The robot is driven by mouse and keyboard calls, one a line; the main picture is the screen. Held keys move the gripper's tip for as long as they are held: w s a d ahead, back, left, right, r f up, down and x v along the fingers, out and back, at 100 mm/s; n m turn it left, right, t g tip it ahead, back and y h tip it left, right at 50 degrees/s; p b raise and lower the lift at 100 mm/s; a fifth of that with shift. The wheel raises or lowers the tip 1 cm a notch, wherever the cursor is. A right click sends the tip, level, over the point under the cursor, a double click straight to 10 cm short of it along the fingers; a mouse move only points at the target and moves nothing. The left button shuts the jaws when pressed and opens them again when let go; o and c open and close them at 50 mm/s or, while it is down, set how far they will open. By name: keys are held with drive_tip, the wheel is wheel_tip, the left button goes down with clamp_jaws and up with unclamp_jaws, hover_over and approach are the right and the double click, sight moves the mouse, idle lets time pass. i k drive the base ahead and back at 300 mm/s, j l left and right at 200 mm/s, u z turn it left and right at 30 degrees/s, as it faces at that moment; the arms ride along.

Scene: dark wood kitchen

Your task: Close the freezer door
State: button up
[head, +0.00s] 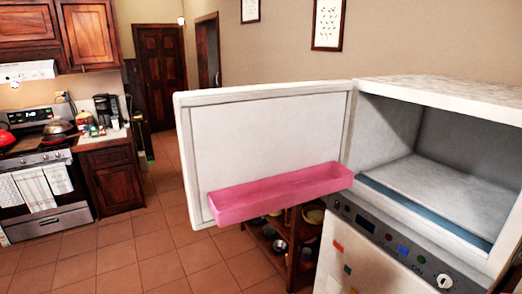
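The freezer door (265,140) stands wide open in the head view, swung out to the left of the freezer. Its white inner face is toward me, with a pink shelf (280,193) along its lower part. The freezer compartment (440,165) at the right is open, and the part in view looks empty. A control panel with knobs and coloured buttons (400,245) runs below the opening. My gripper is not in view.
Behind the door stands a wooden shelf rack (294,240) with bowls. A stove (40,175) and a wooden cabinet (112,180) stand at the far left. Tiled floor (150,240) is clear left of the door.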

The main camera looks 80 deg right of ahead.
sight(248, 152)
drive_tip(key=i+l+z, duration=0.2)
drive_tip(key=i+z, duration=0.2)
drive_tip(key=i+l+z, duration=0.1)
drive_tip(key=i+z, duration=0.7)
drive_tip(key=i+j+z, duration=0.2)
drive_tip(key=i+z, duration=0.6)
drive_tip(key=i+j+z, duration=0.15)
drive_tip(key=z, duration=0.25)
drive_tip(key=i+j+z, duration=0.25)
drive_tip(key=z, duration=0.2)
drive_tip(key=i+z, duration=0.1)
drive_tip(key=z, duration=2.3)
